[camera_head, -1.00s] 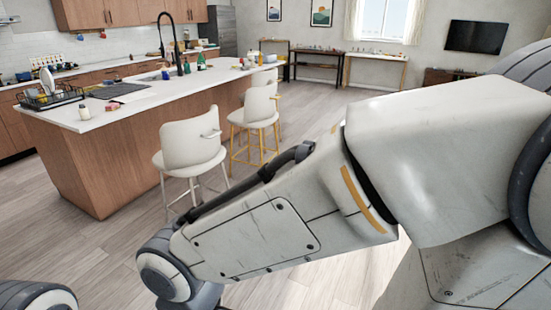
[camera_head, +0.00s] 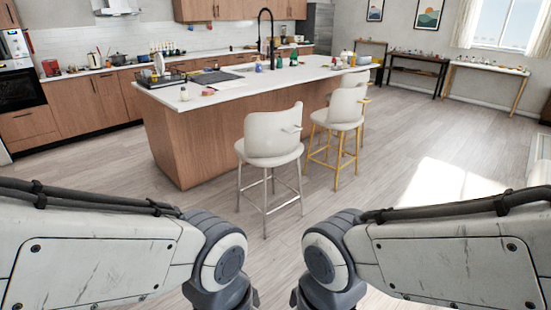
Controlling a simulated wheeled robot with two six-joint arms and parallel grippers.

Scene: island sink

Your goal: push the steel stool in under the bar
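The steel stool (camera_head: 273,138) has a white shell seat and back on thin grey metal legs. It stands upright on the floor beside the near right part of the bar, the wood-panelled island with a white top (camera_head: 220,98). Its seat is out in the open in front of the panel, and its back partly covers the island. My two arms reach in from the left and right at the bottom, well short of the stool and apart from it. Their wrists bend down at the lower edge, and both grippers are out of the picture.
A white stool with yellow legs (camera_head: 343,108) stands just right of the steel one, with another white seat (camera_head: 355,80) behind it. A dish rack (camera_head: 160,77) and small items are on the island. Open wood floor (camera_head: 400,150) lies to the right and between my arms and the stool.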

